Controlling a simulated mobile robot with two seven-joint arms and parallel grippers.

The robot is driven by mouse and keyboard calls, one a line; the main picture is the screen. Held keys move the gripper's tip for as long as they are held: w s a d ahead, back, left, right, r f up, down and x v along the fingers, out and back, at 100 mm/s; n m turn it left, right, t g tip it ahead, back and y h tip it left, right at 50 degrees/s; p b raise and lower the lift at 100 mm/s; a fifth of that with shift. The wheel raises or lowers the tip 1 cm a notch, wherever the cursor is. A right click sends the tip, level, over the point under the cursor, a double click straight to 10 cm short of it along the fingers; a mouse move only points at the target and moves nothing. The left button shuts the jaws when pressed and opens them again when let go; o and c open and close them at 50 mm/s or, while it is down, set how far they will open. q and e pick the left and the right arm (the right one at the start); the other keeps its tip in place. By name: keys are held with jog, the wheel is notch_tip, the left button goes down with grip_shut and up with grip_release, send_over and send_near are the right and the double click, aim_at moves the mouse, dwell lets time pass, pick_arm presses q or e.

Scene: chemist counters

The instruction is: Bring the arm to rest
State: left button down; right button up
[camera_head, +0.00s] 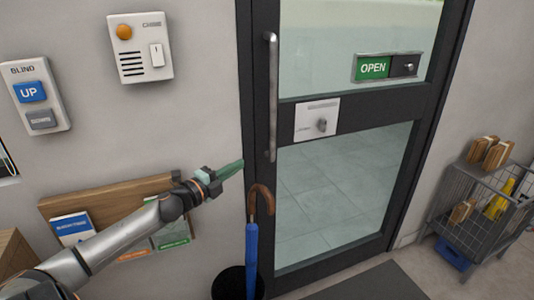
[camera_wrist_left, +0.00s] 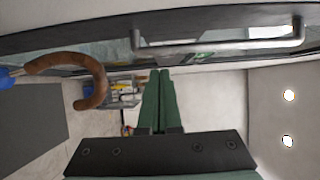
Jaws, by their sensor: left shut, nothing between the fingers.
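My left arm comes in from the lower left in the head view. Its gripper (camera_head: 230,169) has green fingers, held together and empty, in front of the wall just left of the door frame. In the left wrist view the two green fingers (camera_wrist_left: 158,100) lie side by side with nothing between them. The gripper is a little above and left of the curved wooden handle of a blue umbrella (camera_head: 252,255), apart from it in the head view. My right gripper is not in view.
A glass door (camera_head: 340,190) with a vertical handle (camera_head: 271,100) stands ahead. A wooden leaflet rack (camera_head: 110,192) is behind my arm. A blind switch (camera_head: 37,93) and an intercom panel (camera_head: 140,48) are on the wall. A wire cart (camera_head: 470,220) stands at right.

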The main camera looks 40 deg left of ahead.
pick_arm(q)
jog(key=s+d+f+n+g+p, duration=0.2)
jog(key=s+d+f+n, duration=0.3)
jog(key=f, duration=0.4)
jog(key=s+d+f+n+g+p, duration=0.2)
jog(key=s+d+f+n, duration=0.25)
jog(key=d+f, duration=0.35)
jog(key=s+d+f+n+g+p, duration=0.1)
jog(key=s+d+f+n+g, duration=0.1)
jog(key=s+d, duration=0.5)
jog(key=s+d+f+n+g+h+p, duration=0.1)
jog(key=s+d+f+n+g, duration=0.1)
jog(key=s+d+f+n, duration=0.3)
jog(key=s+d+f, duration=0.1)
jog(key=s+d, duration=0.2)
jog(key=d, duration=0.3)
jog(key=shift+d+g, duration=0.25)
jog(key=shift+g, duration=0.15)
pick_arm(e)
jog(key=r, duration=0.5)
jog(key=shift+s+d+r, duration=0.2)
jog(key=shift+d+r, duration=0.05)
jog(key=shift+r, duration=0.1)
pick_arm(q)
jog(key=shift+w+a, duration=0.1)
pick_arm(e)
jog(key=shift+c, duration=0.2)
